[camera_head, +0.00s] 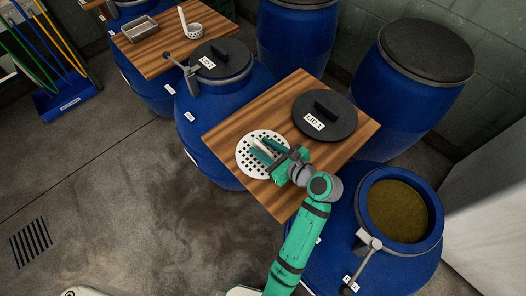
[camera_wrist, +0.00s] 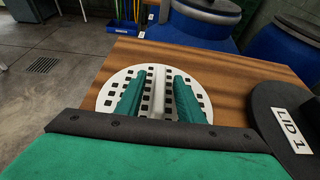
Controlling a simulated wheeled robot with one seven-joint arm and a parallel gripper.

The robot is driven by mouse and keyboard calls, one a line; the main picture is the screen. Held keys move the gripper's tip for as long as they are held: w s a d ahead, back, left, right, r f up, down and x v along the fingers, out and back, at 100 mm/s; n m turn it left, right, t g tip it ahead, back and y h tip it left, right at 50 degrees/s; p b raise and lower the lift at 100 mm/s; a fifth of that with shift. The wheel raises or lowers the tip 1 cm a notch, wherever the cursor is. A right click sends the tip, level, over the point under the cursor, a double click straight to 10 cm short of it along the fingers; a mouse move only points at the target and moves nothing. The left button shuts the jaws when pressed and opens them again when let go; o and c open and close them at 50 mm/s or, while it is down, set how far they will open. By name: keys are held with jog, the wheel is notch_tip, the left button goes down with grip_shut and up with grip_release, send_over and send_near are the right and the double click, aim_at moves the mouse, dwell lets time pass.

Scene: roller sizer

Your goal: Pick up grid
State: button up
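The grid is a white round perforated disc (camera_head: 244,152) with a raised white bar handle. It lies flat on the wooden board (camera_head: 232,124), near its left end. In the wrist view the grid (camera_wrist: 112,88) is ahead of my gripper, with its handle (camera_wrist: 157,92) upright in the middle. My gripper (camera_head: 265,152) is over the grid from the right. Its two green fingers (camera_wrist: 159,84) stand on either side of the handle. Narrow gaps show between each finger and the handle, so it is open. The fingers hide part of the disc.
A dark round lid labelled LID 1 (camera_head: 325,115) lies close by on the same board. An open blue barrel with brownish contents (camera_head: 398,211) stands at the lower right. Closed blue barrels (camera_head: 412,95) stand behind. Another board (camera_head: 160,62) holds a metal tray and a white cup-like strainer.

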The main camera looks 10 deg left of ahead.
grip_shut()
jog(key=shift+r, duration=0.15)
